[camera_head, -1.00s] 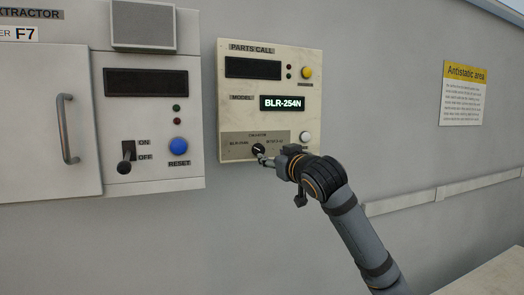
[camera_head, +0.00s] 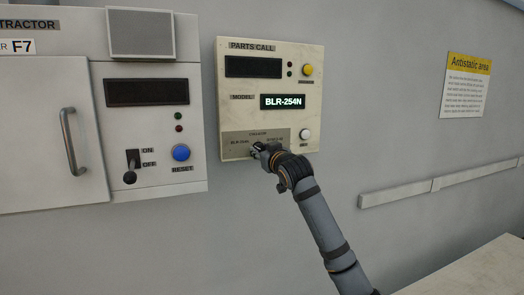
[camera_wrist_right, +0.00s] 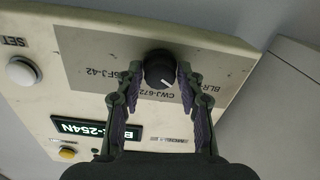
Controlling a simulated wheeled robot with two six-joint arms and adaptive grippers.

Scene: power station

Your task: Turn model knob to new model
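The cream parts call panel (camera_head: 228,110) is on the wall, and its model display (camera_head: 283,102) reads BLR-254N. The round black model knob (camera_wrist_right: 160,68) with a white pointer line shows in the right wrist view, on a grey plate (camera_wrist_right: 100,70) with model labels. My right gripper (camera_head: 257,149) is at the knob and mostly hides it in the head view. In the wrist view its two fingers (camera_wrist_right: 159,74) stand apart on either side of the knob; firm contact is not clear. My left gripper is out of view.
The panel has a white button (camera_head: 305,134) beside the knob plate and a yellow button (camera_head: 308,70) at the top. A cabinet with a switch (camera_head: 131,166) and a blue reset button (camera_head: 181,152) is to the left. A rail (camera_head: 440,182) runs along the right wall.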

